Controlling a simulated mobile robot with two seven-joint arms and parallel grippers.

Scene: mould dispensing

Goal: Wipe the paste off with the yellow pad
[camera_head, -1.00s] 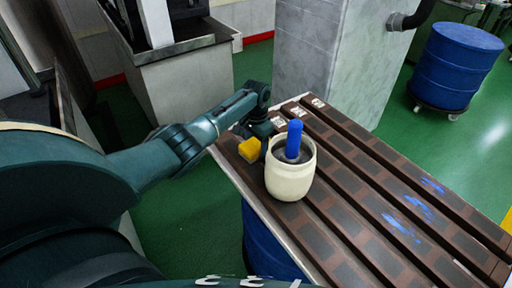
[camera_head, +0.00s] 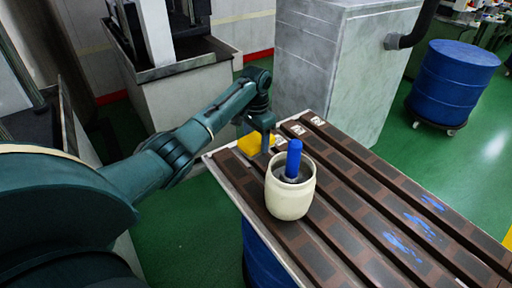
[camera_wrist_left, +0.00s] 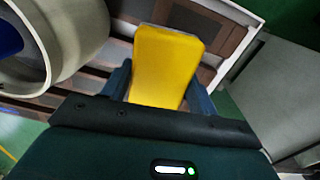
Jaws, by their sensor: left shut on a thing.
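The yellow pad (camera_head: 252,144) is between the fingers of my left gripper (camera_head: 266,140), which is shut on it. The pad fills the middle of the left wrist view (camera_wrist_left: 166,65), with a finger on each side. In the head view the pad is at the table's far left corner, behind the cream pot; I cannot tell whether it touches the table. Blue paste smears (camera_head: 402,245) lie on the slats at the right part of the table (camera_head: 345,180), well apart from the pad. My right gripper is not in view.
The cream pot (camera_head: 289,200) with a blue-handled tool (camera_head: 293,158) in it stands close to my left gripper, toward the front. Small white labels (camera_head: 298,129) sit at the slats' far ends. A blue drum (camera_head: 453,80) stands behind right.

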